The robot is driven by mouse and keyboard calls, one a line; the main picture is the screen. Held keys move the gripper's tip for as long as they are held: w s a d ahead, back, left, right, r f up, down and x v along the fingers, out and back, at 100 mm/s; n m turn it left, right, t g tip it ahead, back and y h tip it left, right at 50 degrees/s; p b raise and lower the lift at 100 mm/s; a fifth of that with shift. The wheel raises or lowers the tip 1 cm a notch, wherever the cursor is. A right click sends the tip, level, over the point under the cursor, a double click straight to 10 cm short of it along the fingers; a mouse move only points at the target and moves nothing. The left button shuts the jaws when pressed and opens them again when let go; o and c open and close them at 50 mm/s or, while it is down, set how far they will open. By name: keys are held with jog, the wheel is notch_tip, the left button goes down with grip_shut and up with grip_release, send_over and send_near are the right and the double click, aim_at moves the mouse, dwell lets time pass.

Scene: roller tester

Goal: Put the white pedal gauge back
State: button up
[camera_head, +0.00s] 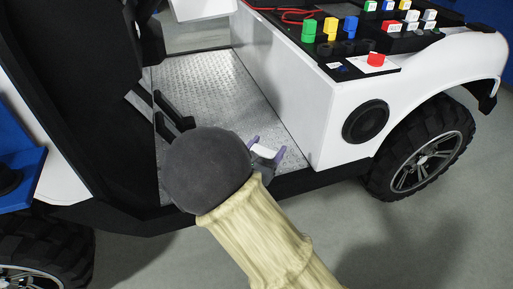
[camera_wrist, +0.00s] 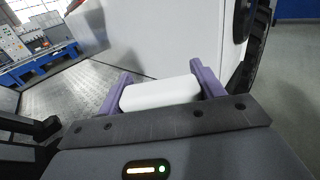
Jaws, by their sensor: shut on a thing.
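My gripper (camera_wrist: 160,90) is shut on the white pedal gauge (camera_wrist: 160,94), a smooth white block held crosswise between two purple fingers. In the head view my gripper (camera_head: 266,150) is over the right part of the vehicle's metal footwell floor (camera_head: 222,82), mostly hidden behind my dark round wrist. Only a small white part of the gauge (camera_head: 265,152) shows there. The black pedals (camera_head: 172,112) stand at the left of the footwell, and they show at the lower left of the wrist view (camera_wrist: 30,128).
The white body panel (camera_head: 310,105) rises close to the right of my gripper. A round black speaker-like disc (camera_head: 366,122) and a wheel (camera_head: 425,158) are farther right. A black seat (camera_head: 75,100) is at left. Coloured blocks (camera_head: 333,28) stand on the top panel.

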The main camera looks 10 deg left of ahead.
jog(key=shift+h, duration=0.4)
jog(key=w+d+p, duration=0.1)
jog(key=d, duration=0.3)
jog(key=w+d+f+p, duration=0.1)
jog(key=d+p, duration=0.1)
jog(key=d, duration=0.3)
jog(key=w+d+f+p, duration=0.1)
jog(key=w+d+p, duration=0.1)
jog(key=d, duration=0.3)
jog(key=shift+f, duration=0.1)
jog(key=d+f+p, duration=0.3)
jog(key=d, duration=0.8)
jog(key=shift+s+d+f+y, duration=0.15)
jog(key=shift+s+f+y, duration=0.2)
jog(key=shift+f+y, duration=0.05)
jog(key=shift+w, duration=0.1)
